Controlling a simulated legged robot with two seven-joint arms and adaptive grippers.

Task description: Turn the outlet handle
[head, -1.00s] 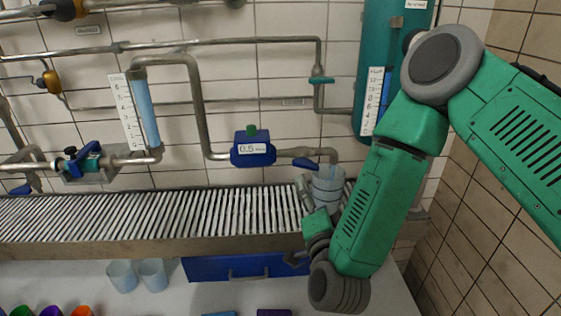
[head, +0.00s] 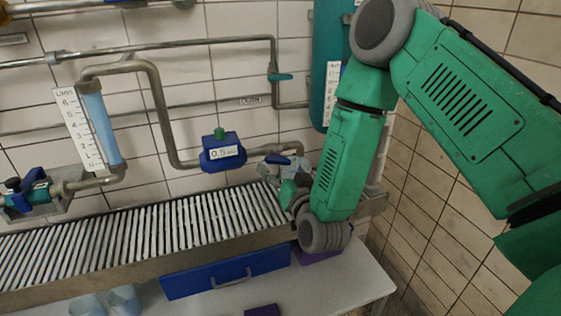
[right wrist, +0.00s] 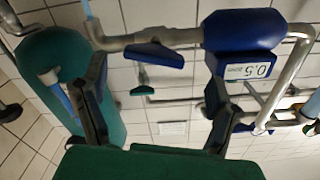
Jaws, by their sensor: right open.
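The blue outlet handle (head: 278,160) sits on the outlet pipe, to the right of the blue 0.5 meter box (head: 221,152). My right gripper (head: 275,171) is at the handle, just below it and partly hidden by its own arm. In the right wrist view the handle (right wrist: 154,56) lies across the gap between the two spread fingers of my right gripper (right wrist: 155,78). The gripper is open and holds nothing. I cannot tell whether a finger touches the handle. My left gripper is out of view.
A slatted roller conveyor (head: 150,221) runs below the pipes. A white table (head: 335,285) with a blue drawer (head: 226,274) lies under it. A green tank (head: 328,65) stands behind my right arm. A tiled wall (head: 425,210) bounds the right side.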

